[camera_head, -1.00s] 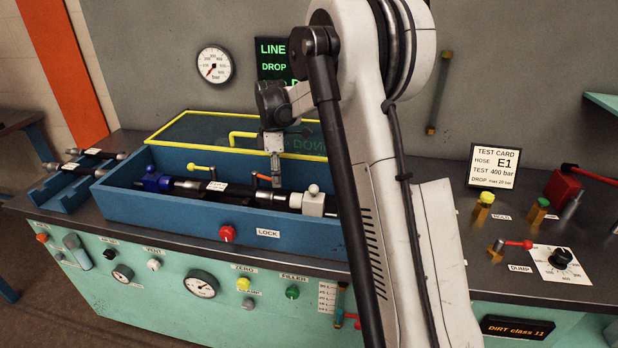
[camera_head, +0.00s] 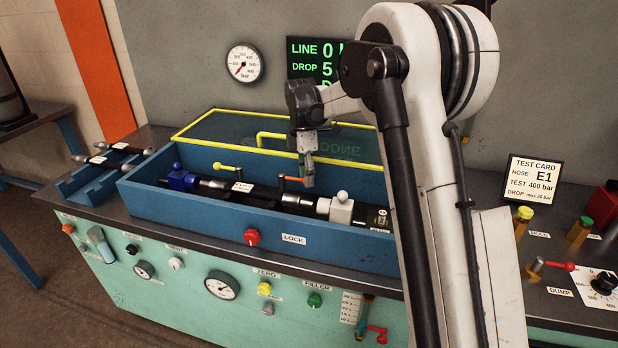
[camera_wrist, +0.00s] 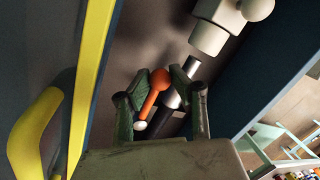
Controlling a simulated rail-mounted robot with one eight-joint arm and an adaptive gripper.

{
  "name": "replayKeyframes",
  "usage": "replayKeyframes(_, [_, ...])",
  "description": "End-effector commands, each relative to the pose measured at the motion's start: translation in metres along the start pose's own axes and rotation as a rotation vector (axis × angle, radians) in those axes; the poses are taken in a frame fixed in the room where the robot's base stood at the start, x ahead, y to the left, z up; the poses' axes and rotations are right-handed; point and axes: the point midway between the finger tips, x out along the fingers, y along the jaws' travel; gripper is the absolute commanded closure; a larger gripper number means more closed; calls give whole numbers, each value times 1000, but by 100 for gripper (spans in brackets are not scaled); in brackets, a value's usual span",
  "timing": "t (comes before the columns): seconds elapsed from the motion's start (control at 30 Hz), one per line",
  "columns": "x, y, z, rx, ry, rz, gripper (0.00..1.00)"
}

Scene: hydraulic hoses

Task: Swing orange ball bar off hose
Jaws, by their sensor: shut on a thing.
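The orange ball bar (camera_head: 291,179) is a short orange lever above the black hose (camera_head: 268,195) in the blue trough. In the wrist view the bar (camera_wrist: 149,100) has a round orange ball at its upper end and a pale piece at the other. The hose (camera_wrist: 172,98) shows beside and behind it, so I cannot tell whether they touch. My gripper (camera_head: 308,183) points down at the bar's right end. In the wrist view my gripper (camera_wrist: 160,88) has its green fingers on both sides of the ball end, shut on the bar.
A blue clamp block (camera_head: 181,178) and a white block (camera_head: 341,208) stand at the hose ends. The blue trough wall (camera_head: 200,214) and a yellow-framed lid (camera_head: 215,130) bound the space.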

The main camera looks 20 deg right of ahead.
Motion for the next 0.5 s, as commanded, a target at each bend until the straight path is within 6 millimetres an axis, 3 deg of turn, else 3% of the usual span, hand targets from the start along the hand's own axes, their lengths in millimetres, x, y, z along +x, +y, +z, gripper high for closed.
replayKeyframes(0.07, [-2, 1, 0, 0, 0, 3, 100])
replayKeyframes(0.1, [-2, 1, 0, 0, 0, 3, 76])
replayKeyframes(0.13, [-2, 1, 0, 0, 0, 3, 72])
replayKeyframes(0.5, [-6, 0, 0, 1, 0, 2, 71])
